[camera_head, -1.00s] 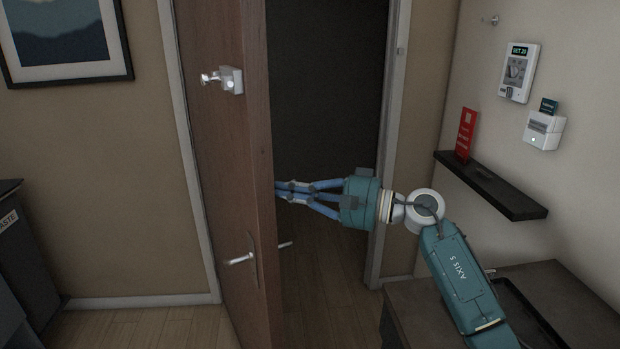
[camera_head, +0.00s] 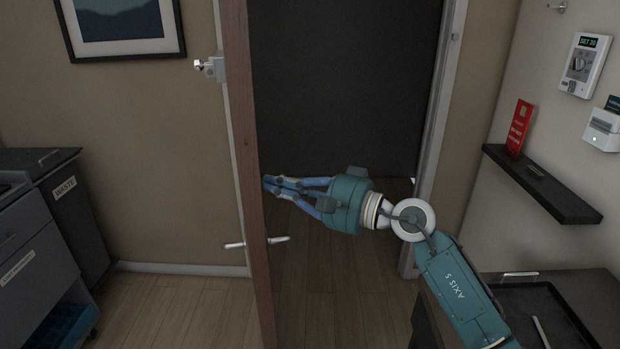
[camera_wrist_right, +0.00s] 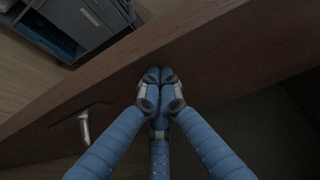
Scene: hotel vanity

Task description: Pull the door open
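The brown wooden door (camera_head: 240,130) stands ajar and is seen nearly edge-on in the head view. Its lever handle shows on both sides, a left lever (camera_head: 234,246) and a right lever (camera_head: 279,239). My right gripper (camera_head: 270,184) is on the doorway side, its fingertips at the door above the handle. Contact is hard to tell. In the right wrist view the door's face (camera_wrist_right: 230,52) lies before the right gripper (camera_wrist_right: 160,77), whose blue fingers meet at the tips with nothing visible between them. A handle (camera_wrist_right: 84,128) shows to their left. My left gripper is out of view.
The dark doorway (camera_head: 345,80) is open right of the door. A black shelf (camera_head: 545,188) and a counter with a dark tray (camera_head: 535,310) stand at right. A grey waste cabinet (camera_head: 78,205) stands at left. Wooden floor (camera_head: 180,300) left of the door is clear.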

